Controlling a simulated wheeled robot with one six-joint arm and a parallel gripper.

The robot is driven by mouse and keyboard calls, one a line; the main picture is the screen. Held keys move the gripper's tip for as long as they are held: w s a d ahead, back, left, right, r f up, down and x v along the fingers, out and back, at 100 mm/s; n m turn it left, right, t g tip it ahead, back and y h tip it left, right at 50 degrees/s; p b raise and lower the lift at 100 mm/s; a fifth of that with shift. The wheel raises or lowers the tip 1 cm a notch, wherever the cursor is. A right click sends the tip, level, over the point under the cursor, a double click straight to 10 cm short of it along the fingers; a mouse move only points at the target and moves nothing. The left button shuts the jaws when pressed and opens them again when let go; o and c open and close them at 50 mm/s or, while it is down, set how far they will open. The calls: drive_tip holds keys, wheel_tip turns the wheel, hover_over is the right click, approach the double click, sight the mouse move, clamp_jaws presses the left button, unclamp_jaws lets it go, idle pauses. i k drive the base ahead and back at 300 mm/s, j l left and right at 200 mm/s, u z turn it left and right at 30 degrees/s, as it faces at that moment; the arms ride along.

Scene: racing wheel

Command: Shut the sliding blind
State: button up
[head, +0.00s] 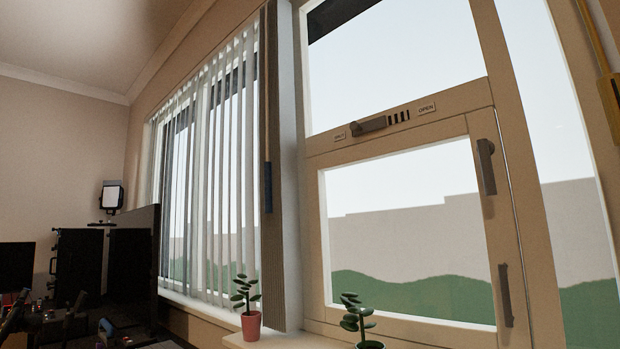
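A blind of pale vertical slats (215,170) hangs across the left window. Gaps between its slats show the outside. At its right end hangs a darker grey-brown stack of slats (278,235), close to the window post. A thin rod or cord hangs in front of it with a blue grip (268,187) at its lower end. My gripper is not in view.
The right window frame has a slider handle (369,125) between two labels, the right one reading OPEN, and two dark handles (487,166) (505,295). Potted plants (251,326) (369,345) stand by the sill. Dark equipment (100,262) fills the lower left.

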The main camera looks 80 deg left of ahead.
sight(283, 311)
drive_tip(key=u, duration=2.8)
